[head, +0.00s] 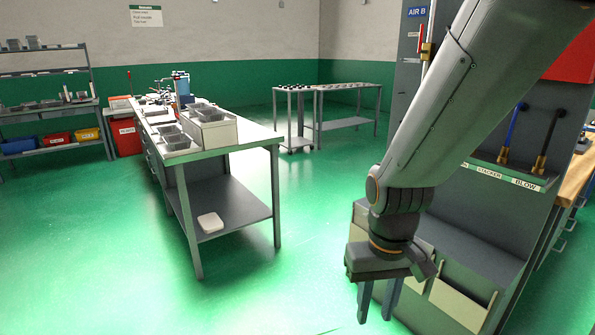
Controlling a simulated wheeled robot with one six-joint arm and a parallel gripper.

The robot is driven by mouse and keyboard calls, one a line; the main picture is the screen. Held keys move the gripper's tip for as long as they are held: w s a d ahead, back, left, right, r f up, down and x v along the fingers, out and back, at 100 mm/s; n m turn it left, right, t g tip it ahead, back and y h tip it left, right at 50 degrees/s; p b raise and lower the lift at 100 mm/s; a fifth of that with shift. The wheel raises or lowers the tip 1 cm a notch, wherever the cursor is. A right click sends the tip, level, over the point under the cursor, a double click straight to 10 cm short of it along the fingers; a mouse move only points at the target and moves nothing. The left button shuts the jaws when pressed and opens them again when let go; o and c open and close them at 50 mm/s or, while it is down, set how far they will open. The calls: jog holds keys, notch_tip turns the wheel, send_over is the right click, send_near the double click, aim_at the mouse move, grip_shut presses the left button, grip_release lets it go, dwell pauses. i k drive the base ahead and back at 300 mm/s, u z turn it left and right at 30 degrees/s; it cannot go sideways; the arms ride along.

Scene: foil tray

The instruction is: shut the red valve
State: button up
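The red valve (421,39) is at the top right, a small red lever with a brass body on a thin upright pipe beside the blue "AIR B" sign. The lever looks upright, roughly along the pipe. My gripper (378,302) hangs low in the picture, pointing down, well below the valve and a little to its left. Its two fingers are apart with nothing seen between them. My arm crosses the picture just right of the valve and hides part of the panel behind.
The grey cabinet (460,232) with pale bins stands behind my gripper. Blue and black hoses with brass ends hang over the labelled shelf (500,174) at right. A workbench (225,145) with trays stands at left. The green floor (300,285) between is clear.

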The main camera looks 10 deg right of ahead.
aim_at(419, 51)
jog(key=z, duration=0.3)
jog(key=i, duration=1.95)
jog(key=z, duration=0.55)
jog(key=i, duration=0.35)
jog(key=z, duration=0.2)
